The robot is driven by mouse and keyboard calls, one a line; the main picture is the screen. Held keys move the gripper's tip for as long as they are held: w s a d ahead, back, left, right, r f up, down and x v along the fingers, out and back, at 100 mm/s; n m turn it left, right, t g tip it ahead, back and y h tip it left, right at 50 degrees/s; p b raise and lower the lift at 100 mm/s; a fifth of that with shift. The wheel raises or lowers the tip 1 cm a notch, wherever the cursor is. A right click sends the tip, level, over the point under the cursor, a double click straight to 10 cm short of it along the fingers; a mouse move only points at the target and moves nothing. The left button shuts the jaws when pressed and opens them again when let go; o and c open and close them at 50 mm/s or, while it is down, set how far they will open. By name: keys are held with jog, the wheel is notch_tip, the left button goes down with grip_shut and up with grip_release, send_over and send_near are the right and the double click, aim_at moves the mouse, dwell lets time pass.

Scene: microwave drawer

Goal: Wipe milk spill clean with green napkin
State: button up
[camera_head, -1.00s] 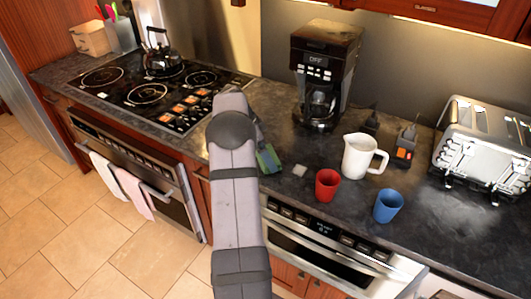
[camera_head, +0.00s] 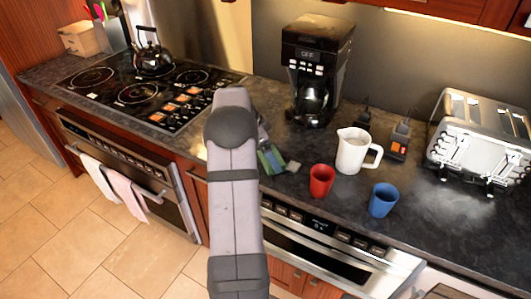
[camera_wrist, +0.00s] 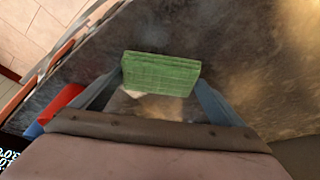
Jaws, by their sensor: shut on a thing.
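The green napkin (camera_head: 273,160) is just right of my forearm, low over or on the dark counter. In the wrist view the folded green napkin (camera_wrist: 160,72) spans between the two fingers of my gripper (camera_wrist: 160,84), which is shut on it. The milk spill (camera_head: 293,166) is a small pale patch on the counter, right beside the napkin's right edge in the head view. In the wrist view a pale patch of the spill (camera_wrist: 148,105) shows just below the napkin, between the fingers. I cannot tell whether the napkin touches the counter.
A red cup (camera_head: 321,181), a white pitcher (camera_head: 351,152) and a blue cup (camera_head: 383,200) stand to the right of the spill. A coffee maker (camera_head: 314,75) stands behind. A toaster (camera_head: 478,140) is far right; the stove (camera_head: 140,92) with a kettle (camera_head: 153,58) is left.

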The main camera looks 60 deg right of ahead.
aim_at(284, 161)
jog(key=shift+s, duration=0.35)
jog(key=shift+s+f, duration=0.1)
jog(key=shift+s+b, duration=0.6)
jog(key=shift+s, duration=0.5)
jog(key=shift+s, duration=0.1)
jog(key=shift+s+b, duration=0.4)
jog(key=shift+s, duration=0.65)
jog(key=shift+s+b, duration=0.4)
jog(key=shift+s, duration=0.65)
jog(key=shift+s, duration=0.1)
jog(key=shift+s+a+b, duration=0.1)
jog(key=shift+s+b, duration=0.3)
jog(key=shift+s, duration=0.7)
